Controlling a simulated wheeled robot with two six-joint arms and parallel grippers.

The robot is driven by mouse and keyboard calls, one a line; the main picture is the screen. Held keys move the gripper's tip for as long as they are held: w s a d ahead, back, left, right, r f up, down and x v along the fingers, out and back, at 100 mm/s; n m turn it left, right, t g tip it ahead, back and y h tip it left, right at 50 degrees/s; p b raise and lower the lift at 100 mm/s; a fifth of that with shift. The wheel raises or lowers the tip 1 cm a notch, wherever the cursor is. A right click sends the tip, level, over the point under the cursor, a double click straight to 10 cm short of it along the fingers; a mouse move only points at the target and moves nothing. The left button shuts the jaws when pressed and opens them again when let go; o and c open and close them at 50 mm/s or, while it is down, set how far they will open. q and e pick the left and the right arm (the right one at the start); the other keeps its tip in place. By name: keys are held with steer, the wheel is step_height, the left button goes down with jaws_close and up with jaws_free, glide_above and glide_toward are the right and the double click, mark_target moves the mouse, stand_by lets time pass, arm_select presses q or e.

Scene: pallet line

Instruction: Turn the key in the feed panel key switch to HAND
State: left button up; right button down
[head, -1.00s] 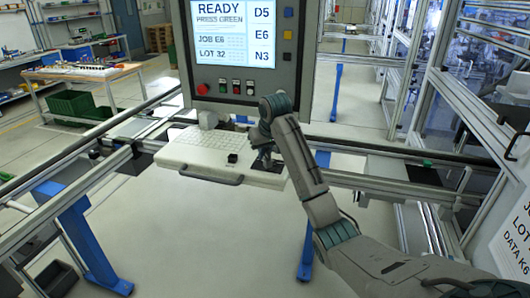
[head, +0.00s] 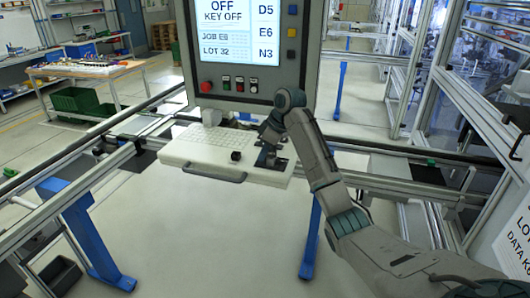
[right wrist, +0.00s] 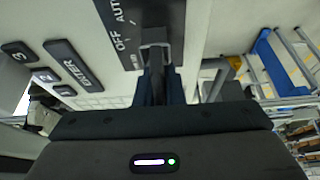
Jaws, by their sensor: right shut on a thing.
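The key switch is a dark plate (head: 281,164) at the right end of the white keyboard shelf (head: 196,150). In the right wrist view its plate (right wrist: 140,12) has OFF and AUTO labels beside it; a further label is too small to read. The key (right wrist: 154,36) stands between the fingertips. My right gripper (head: 266,160) reaches down over the switch and is shut on the key, also seen in the right wrist view (right wrist: 154,60). The screen (head: 236,30) above reads OFF, KEY OFF. My left gripper is not in view.
A small black knob (head: 236,156) sits on the shelf left of the switch. The panel's red button (head: 206,87) and several other buttons are above. A grey handle (head: 213,174) runs along the shelf's front edge. Metal rails (head: 395,180) flank the shelf.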

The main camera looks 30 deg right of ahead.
steer(key=n, duration=0.2)
steer(key=shift+s+a+n+g+y, duration=0.2)
steer(key=shift+n+g+y, duration=0.1)
steer(key=shift+g+y, duration=0.1)
steer(key=c, duration=1)
jaws_free()
steer(key=shift+o, duration=0.2)
steer(key=shift+w, duration=0.1)
